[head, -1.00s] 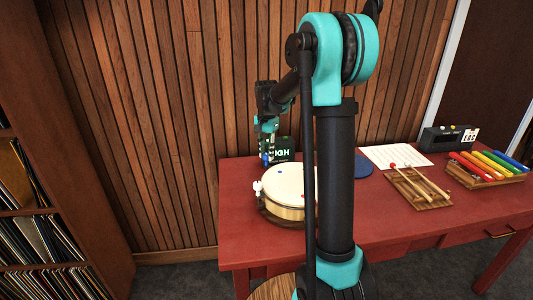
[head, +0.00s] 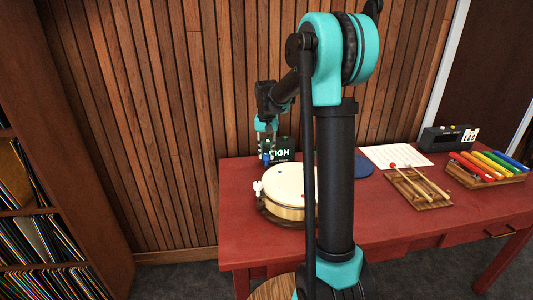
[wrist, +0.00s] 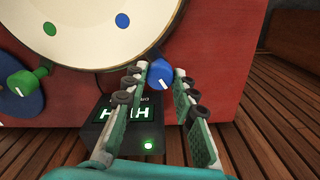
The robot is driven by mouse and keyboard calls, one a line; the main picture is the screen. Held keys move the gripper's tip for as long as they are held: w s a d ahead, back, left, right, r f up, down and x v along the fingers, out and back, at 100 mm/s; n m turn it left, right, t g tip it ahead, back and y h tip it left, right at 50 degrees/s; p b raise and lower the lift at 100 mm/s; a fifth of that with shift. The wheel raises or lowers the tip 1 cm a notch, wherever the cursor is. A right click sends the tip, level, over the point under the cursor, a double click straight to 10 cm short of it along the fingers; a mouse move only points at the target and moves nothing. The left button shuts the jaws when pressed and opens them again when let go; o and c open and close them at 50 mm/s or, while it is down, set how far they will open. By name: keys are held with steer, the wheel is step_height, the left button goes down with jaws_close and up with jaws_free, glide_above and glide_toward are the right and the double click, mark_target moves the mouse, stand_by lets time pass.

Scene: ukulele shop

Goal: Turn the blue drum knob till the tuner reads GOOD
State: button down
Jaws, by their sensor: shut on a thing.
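The drum (head: 288,187) has a pale head and stands at the left of the red table. The blue knob (wrist: 158,79) on its rim, with a white pointer line, sits between the fingers of my gripper (wrist: 161,70) in the wrist view. My gripper is shut on it. In the head view, the gripper (head: 266,147) is at the drum's far side. The dark tuner (wrist: 122,122) shows HIGH in light letters, with a lit green light. In the head view, the tuner (head: 283,146) is partly hidden by my gripper.
A green knob (wrist: 27,80) sits on the drum rim at the left of the wrist view. A mallet tray (head: 416,187), a paper sheet (head: 396,156), a dark box (head: 447,138) and coloured bars (head: 489,166) lie to the right. A slatted wall (head: 170,120) rises behind.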

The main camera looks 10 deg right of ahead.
mark_target(266, 155)
stand_by(0.4)
steer(key=c, duration=1.2)
jaws_free()
steer(key=shift+r, duration=0.1)
step_height(266, 155, up, 12)
